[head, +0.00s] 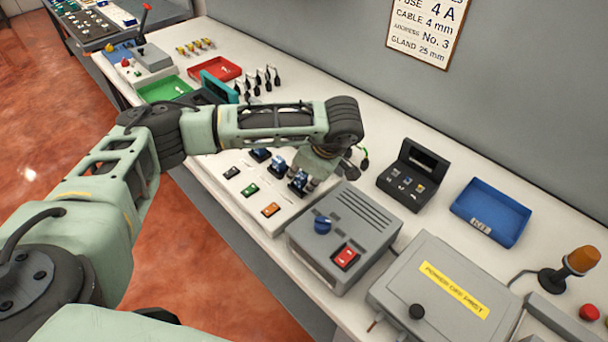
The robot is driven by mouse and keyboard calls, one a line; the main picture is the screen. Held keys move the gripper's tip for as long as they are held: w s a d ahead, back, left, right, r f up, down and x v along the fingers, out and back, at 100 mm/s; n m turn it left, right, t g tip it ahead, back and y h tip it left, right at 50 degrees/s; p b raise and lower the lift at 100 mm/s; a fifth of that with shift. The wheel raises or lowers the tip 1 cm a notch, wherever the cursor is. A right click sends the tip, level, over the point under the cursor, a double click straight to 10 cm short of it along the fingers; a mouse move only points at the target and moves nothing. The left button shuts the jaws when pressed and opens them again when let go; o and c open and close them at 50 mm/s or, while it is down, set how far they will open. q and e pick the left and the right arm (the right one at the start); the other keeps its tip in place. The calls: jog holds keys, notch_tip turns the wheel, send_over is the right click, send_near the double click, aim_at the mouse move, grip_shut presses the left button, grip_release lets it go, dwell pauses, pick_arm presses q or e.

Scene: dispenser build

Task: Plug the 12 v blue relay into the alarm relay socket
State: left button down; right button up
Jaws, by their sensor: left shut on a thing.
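My left gripper (313,184) points down over the bench, just behind the grey box with the blue knob. It is shut on a dark blue relay (298,181), partly hidden by the fingers; I cannot read its voltage or tell whether it touches the surface below. Two similar blue relays stand left of it, a nearer one (277,165) and a farther one (260,154). The alarm relay socket cannot be made out for certain; a black open-lidded case (412,182) with small parts in it stands to the right. My right gripper is not in view.
Black, green (249,190) and orange (270,209) small parts lie along the front. A grey box (345,238) with a red switch, a grey cabinet (440,285) with a yellow label and a blue tray (490,212) stand right. Red (214,70) and green (164,89) trays are farther left.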

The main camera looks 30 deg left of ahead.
pick_arm(q)
jog(key=c, duration=1.6)
grip_release()
jog(key=shift+f, duration=0.1)
jog(key=shift+o, duration=0.2)
jog(key=o, duration=0.4)
jog(key=shift+o, duration=0.2)
jog(key=shift+r+p, duration=1.65)
jog(key=shift+r, duration=1.9)
